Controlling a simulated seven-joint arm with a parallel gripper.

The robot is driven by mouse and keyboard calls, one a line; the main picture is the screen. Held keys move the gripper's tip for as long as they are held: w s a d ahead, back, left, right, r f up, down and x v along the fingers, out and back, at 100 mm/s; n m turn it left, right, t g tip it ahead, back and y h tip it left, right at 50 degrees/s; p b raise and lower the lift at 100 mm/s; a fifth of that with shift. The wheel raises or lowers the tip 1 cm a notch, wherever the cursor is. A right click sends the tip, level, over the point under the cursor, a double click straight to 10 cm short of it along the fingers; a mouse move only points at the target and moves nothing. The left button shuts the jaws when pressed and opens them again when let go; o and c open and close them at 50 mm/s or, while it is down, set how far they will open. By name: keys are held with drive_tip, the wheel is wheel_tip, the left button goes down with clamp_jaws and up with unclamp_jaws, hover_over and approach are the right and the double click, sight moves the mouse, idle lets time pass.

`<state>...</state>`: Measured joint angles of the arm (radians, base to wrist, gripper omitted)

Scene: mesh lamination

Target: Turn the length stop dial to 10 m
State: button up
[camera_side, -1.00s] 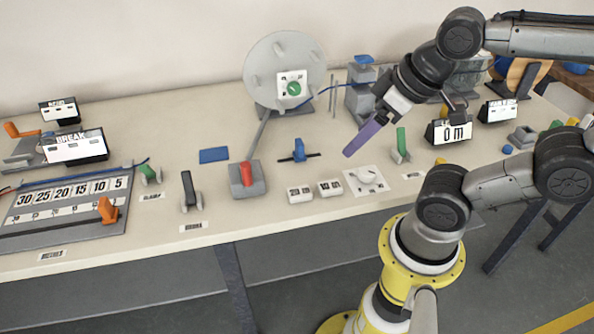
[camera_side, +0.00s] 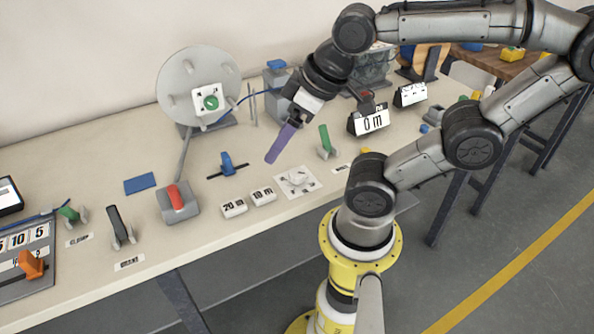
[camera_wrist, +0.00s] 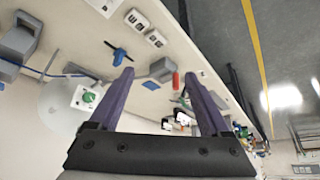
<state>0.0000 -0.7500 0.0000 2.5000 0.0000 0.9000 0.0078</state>
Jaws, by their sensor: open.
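The dial's pointer setting is too small to read.
A red-handled lever (camera_side: 176,200), a blue-handled lever (camera_side: 227,163) and a green lever (camera_side: 325,140) stand around the dial. A large grey disc (camera_side: 175,90) with a green knob (camera_side: 211,102) stands behind.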

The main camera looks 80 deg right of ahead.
drive_tip(key=m, duration=0.4)
drive_tip(key=m+g, duration=0.6)
drive_tip(key=m, duration=2.6)
hover_over(297, 172)
wheel_tip(297, 172, down, 6)
wheel_tip(297, 172, down, 14)
drive_tip(key=shift+r, duration=0.25)
drive_tip(key=shift+c, duration=0.2)
clamp_jaws()
